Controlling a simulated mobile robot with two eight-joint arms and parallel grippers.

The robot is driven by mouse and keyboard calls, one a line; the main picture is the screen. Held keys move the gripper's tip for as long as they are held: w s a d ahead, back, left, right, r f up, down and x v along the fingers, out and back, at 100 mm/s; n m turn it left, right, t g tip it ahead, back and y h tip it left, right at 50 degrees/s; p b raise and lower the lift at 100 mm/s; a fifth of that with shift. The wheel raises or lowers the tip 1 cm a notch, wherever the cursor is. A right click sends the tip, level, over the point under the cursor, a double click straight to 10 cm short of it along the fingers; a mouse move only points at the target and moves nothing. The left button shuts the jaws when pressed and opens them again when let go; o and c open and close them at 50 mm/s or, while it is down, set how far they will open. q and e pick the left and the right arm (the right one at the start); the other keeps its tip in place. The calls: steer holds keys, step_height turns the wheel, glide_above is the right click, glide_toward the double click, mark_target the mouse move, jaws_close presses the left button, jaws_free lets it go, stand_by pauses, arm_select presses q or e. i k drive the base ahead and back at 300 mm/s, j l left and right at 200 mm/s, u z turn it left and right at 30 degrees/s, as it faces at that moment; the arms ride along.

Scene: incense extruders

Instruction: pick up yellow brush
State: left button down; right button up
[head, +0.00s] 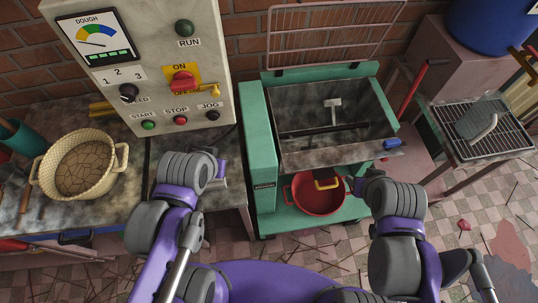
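I cannot clearly make out a yellow brush. A small yellow piece (327,184) shows at the red bowl (314,204) below the green machine; I cannot tell whether it is the brush. Several yellow sticks (101,108) lie at the back of the left counter, partly hidden by the control panel. My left gripper (223,169) is over the counter's right end, mostly hidden by its wrist. My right gripper (357,186) is just right of the red bowl, also mostly hidden by its wrist. The fingers of both are not clear.
A control panel (152,78) stands on the left counter, behind a cream basket (77,165). The green machine (261,150) has an open metal trough (352,102). A rack table (484,130) stands at right. Thin sticks litter the tiled floor (482,205).

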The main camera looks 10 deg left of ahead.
mark_target(101, 110)
steer(key=u, duration=1.8)
